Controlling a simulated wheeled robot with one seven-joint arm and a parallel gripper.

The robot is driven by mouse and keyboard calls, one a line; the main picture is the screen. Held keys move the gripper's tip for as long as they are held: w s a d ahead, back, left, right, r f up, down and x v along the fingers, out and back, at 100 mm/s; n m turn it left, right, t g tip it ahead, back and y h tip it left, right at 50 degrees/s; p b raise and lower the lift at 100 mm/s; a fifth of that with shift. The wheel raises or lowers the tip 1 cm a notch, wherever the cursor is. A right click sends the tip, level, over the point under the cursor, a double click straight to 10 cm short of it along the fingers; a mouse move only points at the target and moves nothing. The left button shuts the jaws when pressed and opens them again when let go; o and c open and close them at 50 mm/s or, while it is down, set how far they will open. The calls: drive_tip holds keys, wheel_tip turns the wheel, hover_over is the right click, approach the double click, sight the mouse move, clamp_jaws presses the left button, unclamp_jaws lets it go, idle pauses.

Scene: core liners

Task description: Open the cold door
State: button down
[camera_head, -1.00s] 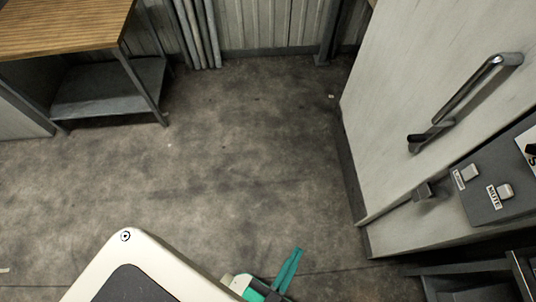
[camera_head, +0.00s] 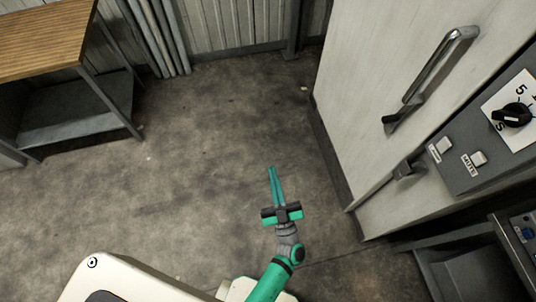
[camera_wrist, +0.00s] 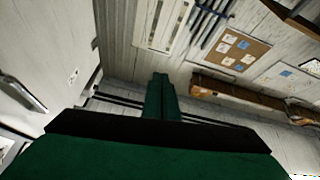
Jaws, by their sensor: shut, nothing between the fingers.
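The cold door (camera_head: 385,60) is a large pale panel at the right of the head view, and it looks closed. Its long metal handle (camera_head: 432,80) stands out from the panel. My gripper (camera_head: 272,170) is left of the door, over open floor, apart from the handle. Its two green fingers are together with nothing between them. In the wrist view the shut fingers (camera_wrist: 160,80) point away from the camera. A pale panel with a handle (camera_wrist: 22,95) shows at that view's left edge.
A grey control box (camera_head: 470,160) with a dial and switches is right of the door. A dark open shelf (camera_head: 465,275) stands below it. A wood-topped table (camera_head: 40,35) is at the upper left. The floor (camera_head: 190,150) between is clear.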

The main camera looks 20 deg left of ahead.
drive_tip(key=w+d+f+n+g+y, duration=0.4)
drive_tip(key=w+d+f+n+g, duration=0.45)
drive_tip(key=g, duration=0.75)
drive_tip(key=w+a+f+m, duration=0.1)
drive_tip(key=w+a+f, duration=0.1)
drive_tip(key=a, duration=1.2)
drive_tip(key=shift+w+a, duration=0.35)
drive_tip(key=shift+w, duration=0.1)
drive_tip(key=shift+d+m, duration=0.1)
drive_tip(key=shift+m, duration=0.15)
